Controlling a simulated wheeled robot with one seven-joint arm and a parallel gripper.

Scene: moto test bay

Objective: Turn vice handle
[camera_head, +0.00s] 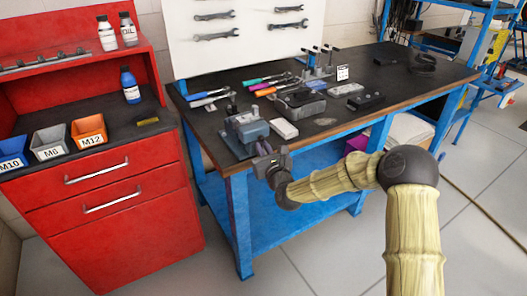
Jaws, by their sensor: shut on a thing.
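A blue-grey vice (244,130) is mounted at the front left corner of the blue workbench's dark top (325,124). My gripper (265,155) is at the bench's front edge, just in front of and below the vice. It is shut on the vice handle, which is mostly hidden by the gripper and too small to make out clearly. My arm reaches in from the lower right.
A red cabinet (112,205) with bins and bottles stands to the left. Screwdrivers (268,91), a grey box (300,102) and a white block (284,128) lie on the bench near the vice. Open floor (330,255) lies in front.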

